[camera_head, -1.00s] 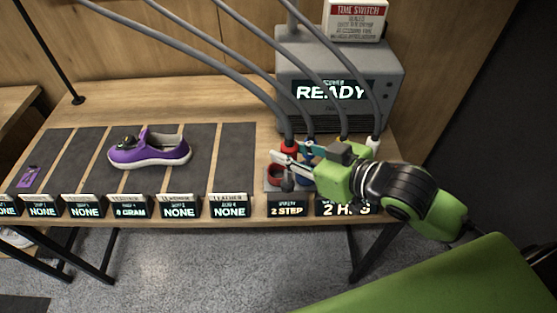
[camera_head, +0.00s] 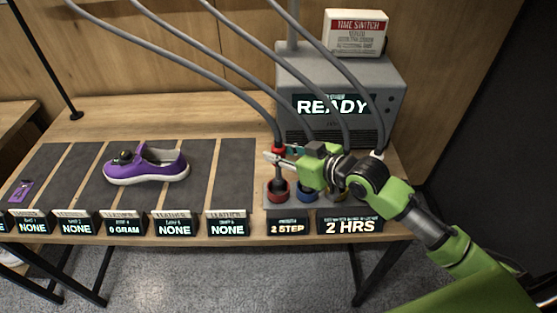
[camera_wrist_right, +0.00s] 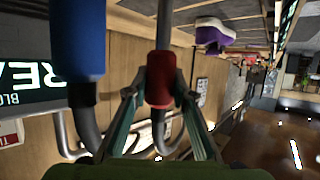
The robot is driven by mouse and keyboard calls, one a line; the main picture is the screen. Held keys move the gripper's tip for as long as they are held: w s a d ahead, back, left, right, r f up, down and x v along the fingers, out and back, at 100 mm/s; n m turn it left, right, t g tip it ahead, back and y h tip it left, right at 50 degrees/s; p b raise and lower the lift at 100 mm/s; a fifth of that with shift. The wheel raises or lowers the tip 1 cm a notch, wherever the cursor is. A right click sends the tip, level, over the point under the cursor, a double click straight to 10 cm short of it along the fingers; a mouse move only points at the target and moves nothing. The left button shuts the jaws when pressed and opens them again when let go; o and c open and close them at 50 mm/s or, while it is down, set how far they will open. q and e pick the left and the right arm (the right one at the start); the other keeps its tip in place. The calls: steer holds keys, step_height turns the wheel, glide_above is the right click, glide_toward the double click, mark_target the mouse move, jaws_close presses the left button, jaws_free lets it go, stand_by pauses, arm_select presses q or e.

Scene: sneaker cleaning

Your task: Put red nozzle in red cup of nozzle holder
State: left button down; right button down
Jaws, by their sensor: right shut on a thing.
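My right gripper (camera_head: 273,156) is shut on the red nozzle (camera_head: 279,150), which hangs on a grey hose. In the right wrist view the red nozzle (camera_wrist_right: 160,72) sits between the two fingers (camera_wrist_right: 159,98). In the head view its dark stem points down at the red cup (camera_head: 278,196) of the grey nozzle holder (camera_head: 292,205). The stem's lower end overlaps the cup's opening; I cannot tell how deep it is. My left gripper is not in view.
The blue cup (camera_head: 307,194) stands just right of the red one. A blue nozzle (camera_wrist_right: 78,45) hangs close by in the right wrist view. A grey machine (camera_head: 348,125) reading READY stands behind. A purple sneaker (camera_head: 148,168) lies on the table's left.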

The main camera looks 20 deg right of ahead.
step_height(320, 180, down, 3)
steer(key=shift+w+f+p, duration=0.1)
steer(key=shift+w+p, duration=0.05)
steer(key=shift+p, duration=0.45)
steer(key=shift+f, duration=0.2)
steer(key=c, duration=2)
jaws_free()
steer(key=shift+b+v, duration=1.05)
steer(key=shift+v, duration=5)
